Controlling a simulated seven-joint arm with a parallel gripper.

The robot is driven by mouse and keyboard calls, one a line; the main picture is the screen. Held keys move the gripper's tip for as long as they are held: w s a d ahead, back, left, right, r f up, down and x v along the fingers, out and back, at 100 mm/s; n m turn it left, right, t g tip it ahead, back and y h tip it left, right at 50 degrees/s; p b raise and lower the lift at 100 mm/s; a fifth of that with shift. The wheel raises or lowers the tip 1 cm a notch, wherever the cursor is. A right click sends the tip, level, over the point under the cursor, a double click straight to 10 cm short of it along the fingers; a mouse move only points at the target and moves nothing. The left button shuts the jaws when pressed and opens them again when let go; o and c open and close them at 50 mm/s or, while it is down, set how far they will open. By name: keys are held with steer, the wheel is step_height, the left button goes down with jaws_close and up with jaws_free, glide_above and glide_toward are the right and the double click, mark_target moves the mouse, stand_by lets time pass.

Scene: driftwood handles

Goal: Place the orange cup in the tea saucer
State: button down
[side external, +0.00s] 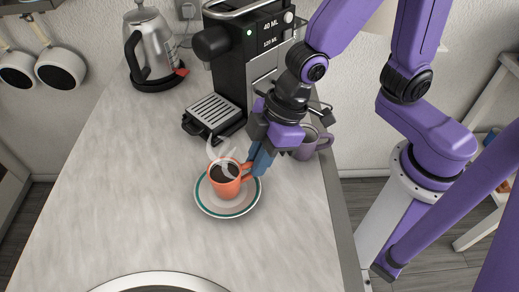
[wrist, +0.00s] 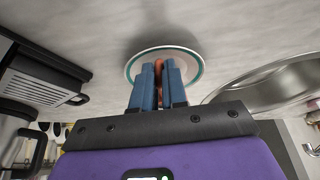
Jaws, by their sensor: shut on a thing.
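The orange cup (side external: 225,181) is upright with dark coffee and steam, over the tea saucer (side external: 218,208), which is white with a green ring. I cannot tell whether the cup's base touches the saucer. My gripper (side external: 257,166) is at the cup's right side, its blue fingers shut on the handle. In the wrist view, the fingers (wrist: 158,84) close around a thin orange strip (wrist: 159,66) with the saucer (wrist: 190,55) beyond; most of the cup is hidden there.
A black coffee machine (side external: 240,62) with a drip tray (side external: 213,112) stands behind. A purple mug (side external: 306,148) is right of my gripper. A kettle (side external: 152,50) is at the back left. A round metal basin (side external: 160,281) is at the front. The left counter is clear.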

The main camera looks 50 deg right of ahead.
steer(key=shift+f, duration=0.15)
steer(key=c, duration=1.2)
jaws_free()
steer(key=shift+o, duration=0.2)
steer(key=v, duration=1.2)
steer(key=s+d+f+h, duration=0.1)
steer(key=s+d+f, duration=0.2)
steer(key=d, duration=0.5)
steer(key=s+d+f+g+h, duration=0.1)
steer(key=s+d+f+h, duration=0.1)
steer(key=d, duration=0.6)
steer(key=shift+s+d+f+m+g+h, duration=0.15)
steer(key=shift+s+f+m+g+h, duration=0.2)
steer(key=shift+s+f, duration=0.45)
steer(key=shift+s+r, duration=0.1)
steer(key=shift+r, duration=0.1)
